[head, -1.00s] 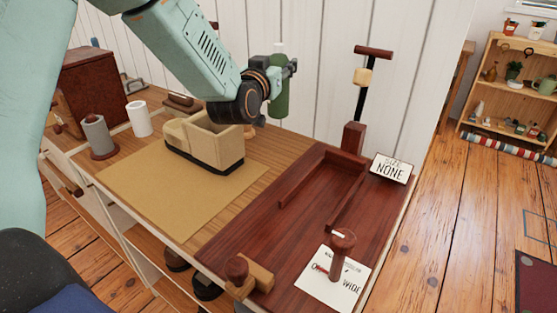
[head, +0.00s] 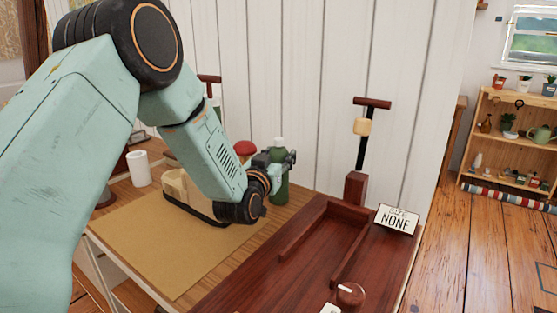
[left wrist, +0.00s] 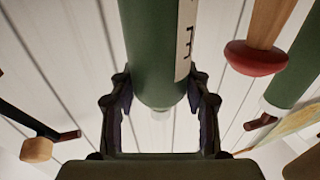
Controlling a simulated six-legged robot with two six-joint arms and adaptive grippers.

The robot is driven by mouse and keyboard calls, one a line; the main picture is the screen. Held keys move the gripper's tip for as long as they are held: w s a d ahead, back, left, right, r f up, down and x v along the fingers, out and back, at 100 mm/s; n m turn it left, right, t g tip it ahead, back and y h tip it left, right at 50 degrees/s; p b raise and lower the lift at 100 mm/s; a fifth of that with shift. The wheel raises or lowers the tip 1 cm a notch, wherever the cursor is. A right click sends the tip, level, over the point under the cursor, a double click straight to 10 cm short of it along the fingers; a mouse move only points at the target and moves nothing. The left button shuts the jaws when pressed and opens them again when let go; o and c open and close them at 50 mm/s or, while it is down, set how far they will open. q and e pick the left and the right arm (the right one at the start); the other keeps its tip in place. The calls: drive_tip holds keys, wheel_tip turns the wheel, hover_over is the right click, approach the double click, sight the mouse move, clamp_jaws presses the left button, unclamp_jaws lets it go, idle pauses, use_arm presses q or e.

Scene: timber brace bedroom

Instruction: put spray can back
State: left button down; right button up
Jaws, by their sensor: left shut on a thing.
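My left gripper (head: 279,158) is shut around a green spray can (head: 280,190), which is upright over the far edge of the bench by the white wall. I cannot tell whether its base touches the bench. In the left wrist view the can (left wrist: 153,50) sits between the two fingers (left wrist: 160,108), with a pale label on its side. A beige caddy (head: 174,186) stands on the mat, left of the can and partly hidden by my left arm. My right gripper is out of view.
A dark red wooden tray (head: 270,270) fills the bench's right side, with a "NONE" card (head: 397,219) and an upright T-handled tool (head: 364,135). A white roll (head: 138,168) stands at left. A red rounded thing (head: 245,148) is close behind my gripper. The tan mat (head: 150,245) has bare room.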

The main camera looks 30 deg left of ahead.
use_arm(q)
drive_tip(key=c, duration=1)
unclamp_jaws()
drive_tip(key=o, duration=0.3)
drive_tip(key=shift+s+r, duration=0.15)
drive_tip(key=shift+s, duration=0.05)
drive_tip(key=shift+o, duration=0.3)
drive_tip(key=shift+w, duration=0.15)
drive_tip(key=shift+s, duration=0.3)
drive_tip(key=s+d+p, duration=0.1)
drive_tip(key=s+p, duration=0.1)
drive_tip(key=s, duration=0.9)
drive_tip(key=shift+s+d+f, duration=0.2)
drive_tip(key=shift+d, duration=0.05)
